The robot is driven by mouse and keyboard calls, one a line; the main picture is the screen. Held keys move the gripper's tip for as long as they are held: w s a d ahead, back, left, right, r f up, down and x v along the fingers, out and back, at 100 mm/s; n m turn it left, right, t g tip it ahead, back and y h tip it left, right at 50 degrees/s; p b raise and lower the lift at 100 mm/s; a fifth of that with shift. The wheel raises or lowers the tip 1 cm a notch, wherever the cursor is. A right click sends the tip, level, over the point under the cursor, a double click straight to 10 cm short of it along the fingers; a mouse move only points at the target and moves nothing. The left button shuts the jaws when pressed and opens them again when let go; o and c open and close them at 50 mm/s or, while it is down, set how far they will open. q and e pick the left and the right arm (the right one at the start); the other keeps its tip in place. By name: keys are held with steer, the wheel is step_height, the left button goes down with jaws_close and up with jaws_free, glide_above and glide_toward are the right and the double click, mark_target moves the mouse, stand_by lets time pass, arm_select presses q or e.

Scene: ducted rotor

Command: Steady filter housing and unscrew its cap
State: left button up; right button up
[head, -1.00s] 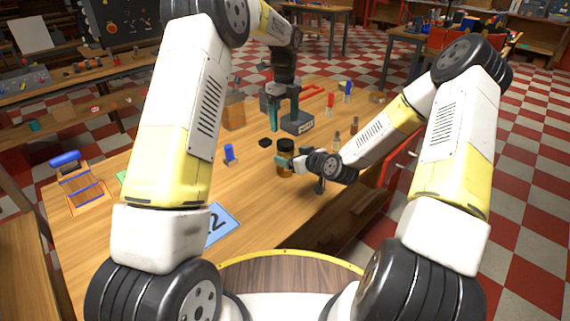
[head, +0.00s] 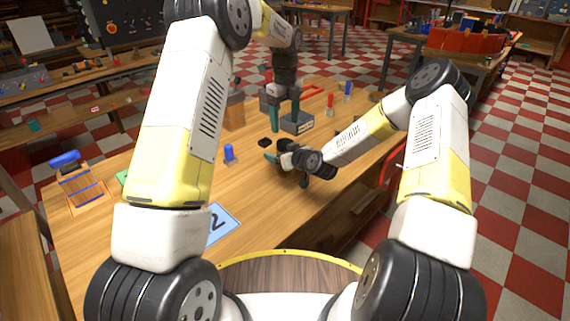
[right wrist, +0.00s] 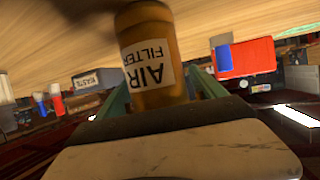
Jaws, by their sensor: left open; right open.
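The filter housing (right wrist: 152,60) is an amber cylinder with a white label reading AIR FILTER, seen in the right wrist view. My right gripper (right wrist: 162,92) is open, with its green fingers on either side of the housing; I cannot tell whether they touch it. In the head view my right gripper (head: 273,157) reaches in low over the table from the right and hides most of the housing. The dark cap cannot be made out clearly there. My left gripper (head: 285,112) is open and empty, pointing down above the table beyond the housing.
A grey labelled box (head: 298,124) stands just behind the housing area. Red (head: 330,100) and blue (head: 348,88) pieces stand at the back right. The table's front middle is clear.

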mark_target(285, 142)
jaws_close()
arm_select(q)
steer(key=shift+f+m, duration=0.15)
steer(key=shift+m, duration=0.55)
steer(key=m, duration=0.2)
steer(key=shift+m, duration=0.4)
steer(key=shift+f, duration=0.1)
step_height(285, 142, down, 8)
steer(key=shift+r, duration=0.25)
steer(key=shift+c, duration=0.2)
steer(key=c, duration=1.4)
steer(key=n, duration=0.6)
